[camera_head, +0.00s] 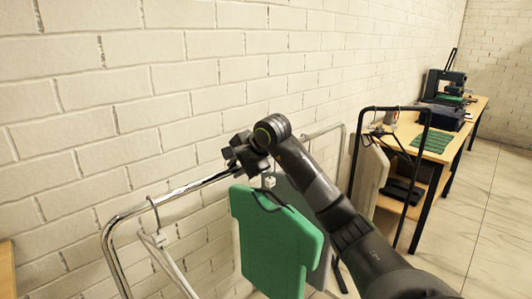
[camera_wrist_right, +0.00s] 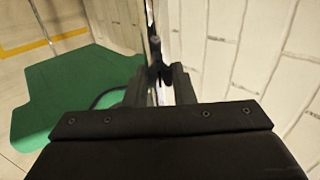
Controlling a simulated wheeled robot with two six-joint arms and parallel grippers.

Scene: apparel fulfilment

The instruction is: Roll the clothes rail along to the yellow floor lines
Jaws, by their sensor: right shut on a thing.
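The clothes rail (camera_head: 172,194) is a chrome frame standing close along the brick wall. A green T-shirt (camera_head: 272,243) hangs from it on a dark hanger, with a grey garment (camera_head: 318,262) partly hidden behind. An empty hanger (camera_head: 160,238) hangs near the rail's left end. My right gripper (camera_head: 238,160) is shut on the rail's top bar, just above the green shirt. In the right wrist view the fingers (camera_wrist_right: 160,88) close around the bar, with the green shirt (camera_wrist_right: 75,95) beside them. Yellow floor lines (camera_wrist_right: 45,43) show on the floor there. My left gripper is out of view.
The white brick wall (camera_head: 120,80) runs close behind the rail. To the right stand a black rack (camera_head: 398,108) with garments and a wooden table (camera_head: 462,135) with a green mat (camera_head: 431,141) and a dark machine (camera_head: 445,85). The tiled floor (camera_head: 485,220) at right is clear.

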